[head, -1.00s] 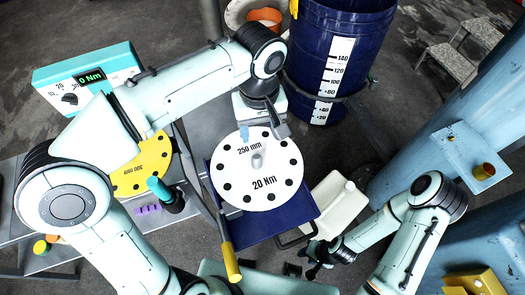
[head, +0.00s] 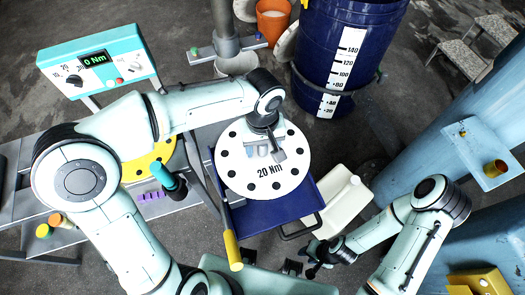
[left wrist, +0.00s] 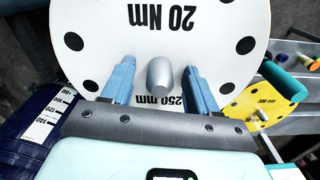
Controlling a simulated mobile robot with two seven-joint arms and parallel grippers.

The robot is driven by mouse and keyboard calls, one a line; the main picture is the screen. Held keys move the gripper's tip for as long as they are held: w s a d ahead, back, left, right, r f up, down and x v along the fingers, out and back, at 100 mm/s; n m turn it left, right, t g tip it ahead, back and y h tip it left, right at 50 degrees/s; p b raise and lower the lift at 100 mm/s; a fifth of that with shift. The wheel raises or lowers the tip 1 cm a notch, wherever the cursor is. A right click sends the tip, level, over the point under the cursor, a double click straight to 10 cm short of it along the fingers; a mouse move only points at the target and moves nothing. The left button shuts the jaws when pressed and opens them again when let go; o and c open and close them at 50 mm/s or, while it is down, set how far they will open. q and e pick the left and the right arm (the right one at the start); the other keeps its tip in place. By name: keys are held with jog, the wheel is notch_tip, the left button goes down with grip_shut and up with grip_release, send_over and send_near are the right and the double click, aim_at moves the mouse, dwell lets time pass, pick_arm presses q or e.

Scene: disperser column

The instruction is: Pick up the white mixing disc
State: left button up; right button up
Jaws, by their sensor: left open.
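The white mixing disc (head: 247,182) has black holes around its rim and the print "20 Nm". It lies on a dark blue tray-like support (head: 255,219) in the head view. In the left wrist view the disc (left wrist: 110,20) fills the upper middle, with a grey knob (left wrist: 160,75) at its centre. My left gripper (head: 262,153) is over the disc. In the left wrist view its two blue fingers (left wrist: 158,80) are open, one on each side of the knob, apart from it. My right gripper (head: 318,255) is low and right of the tray; its jaw state is unclear.
A yellow disc (head: 152,163) lies on the grey bench at left, under my arm. A turquoise display box (head: 100,62) reads 0 Nm. A blue scaled barrel (head: 320,60) stands behind the disc. A white canister (head: 338,205) is right of the tray. A yellow-ended lever (head: 232,250) is in front.

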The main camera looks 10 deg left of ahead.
pick_arm(q)
jog(key=shift+c, duration=0.2)
jog(key=c, duration=1)
jog(key=shift+r, duration=0.1)
grip_shut()
jog(key=shift+r, duration=0.1)
